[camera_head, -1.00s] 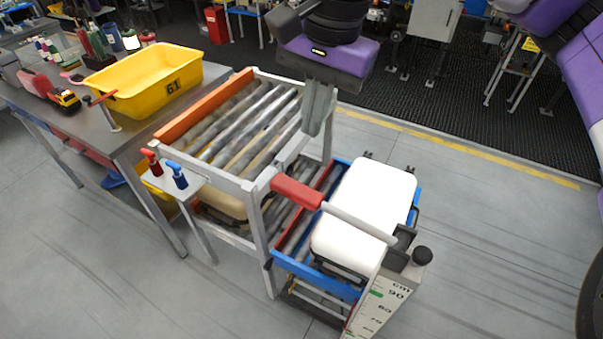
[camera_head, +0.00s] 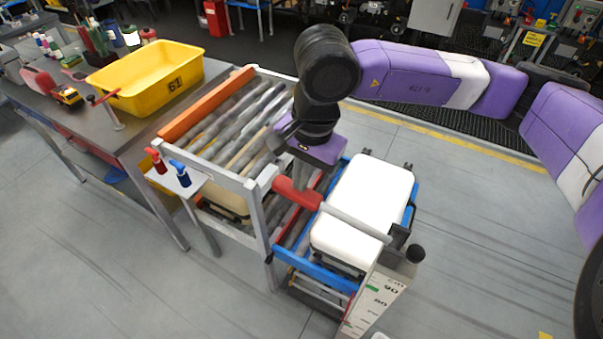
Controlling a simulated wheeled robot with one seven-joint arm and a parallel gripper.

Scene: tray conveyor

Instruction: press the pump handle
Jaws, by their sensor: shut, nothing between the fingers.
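The pump handle is a pale bar with a red grip (camera_head: 297,194). It reaches left from the head of a scaled lift column (camera_head: 377,300) and stands about level at the height of the roller frame's near rail. My gripper (camera_head: 303,181) hangs fingers-down from its purple body, just behind and above the red grip in the picture. Its fingers look shut and empty. The fingertips are partly hidden by the grip, and I cannot tell whether they touch it.
A white-lidded case (camera_head: 365,205) sits on the blue lift platform (camera_head: 330,277) beside the roller conveyor (camera_head: 235,125). Red and blue small levers (camera_head: 180,172) stand on a shelf at its left. A yellow bin (camera_head: 150,75) is on the left bench. The floor at right is clear.

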